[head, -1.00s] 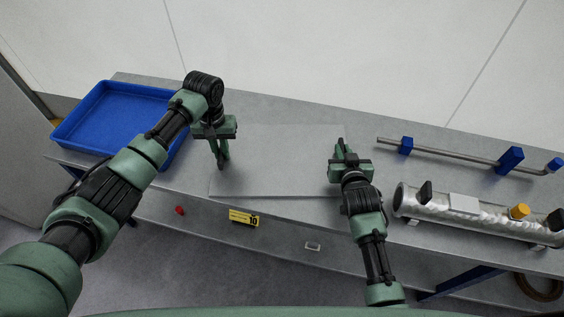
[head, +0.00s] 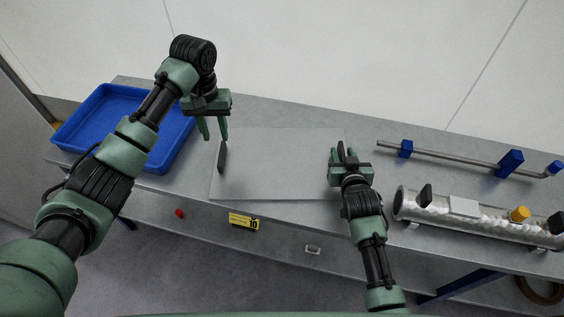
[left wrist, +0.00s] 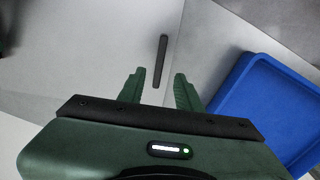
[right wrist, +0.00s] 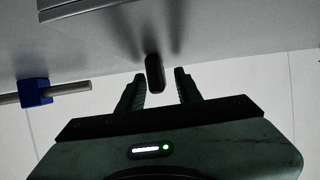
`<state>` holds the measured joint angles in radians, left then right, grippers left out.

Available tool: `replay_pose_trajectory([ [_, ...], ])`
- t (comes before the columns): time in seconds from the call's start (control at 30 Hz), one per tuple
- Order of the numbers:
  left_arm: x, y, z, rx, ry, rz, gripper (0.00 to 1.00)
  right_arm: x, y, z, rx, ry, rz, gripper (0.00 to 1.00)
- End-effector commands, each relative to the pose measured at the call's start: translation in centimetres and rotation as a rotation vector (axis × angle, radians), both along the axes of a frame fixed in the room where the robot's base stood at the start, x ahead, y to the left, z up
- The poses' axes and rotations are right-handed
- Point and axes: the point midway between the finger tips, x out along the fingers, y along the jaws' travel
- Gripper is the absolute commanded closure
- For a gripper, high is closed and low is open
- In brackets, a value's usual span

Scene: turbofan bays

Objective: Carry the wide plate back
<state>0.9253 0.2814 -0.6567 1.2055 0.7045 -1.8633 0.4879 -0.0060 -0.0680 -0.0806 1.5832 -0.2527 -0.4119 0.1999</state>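The wide plate (head: 280,168) is a flat light grey sheet lying on the grey bench, with a black upright handle near each side. The left handle (head: 222,157) stands clear; it also shows in the left wrist view (left wrist: 160,60). My left gripper (head: 214,137) is open and empty, above and apart from that handle. The right handle (right wrist: 155,73) is between or just beyond the fingertips of my open right gripper (head: 342,148). In the right wrist view a gap shows on each side of it.
A blue tray (head: 98,128) stands empty at the bench's left end. On the right lie a bent pipe with blue blocks (head: 460,155) and a silver cylinder (head: 475,215) with a yellow cap. A yellow label (head: 243,220) marks the bench front.

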Motion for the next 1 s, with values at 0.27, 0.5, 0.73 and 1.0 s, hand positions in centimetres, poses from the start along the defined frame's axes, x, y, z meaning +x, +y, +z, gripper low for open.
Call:
replay_pose_trajectory([
  [0.27, 0.0, 0.0, 2.3, 0.0, 0.0, -0.001, 0.66, -0.3, 0.0, 0.1, 0.0, 0.0, 0.0, 0.66],
  [0.5, 0.0, 0.0, 2.4, 0.0, 0.0, -0.001, 0.66, -3.5, 0.0, 1.3, 0.0, 0.001, 0.0, 0.66],
  [0.73, 0.0, 0.0, 2.3, 0.0, 0.0, -0.001, 0.66, -8.1, 0.0, 3.2, 0.001, 0.001, 0.0, 0.66],
  [1.0, 0.0, 0.0, 2.3, 0.0, 0.0, -0.001, 0.66, -10.9, 0.0, 4.4, 0.0, 0.001, 0.0, 0.66],
])
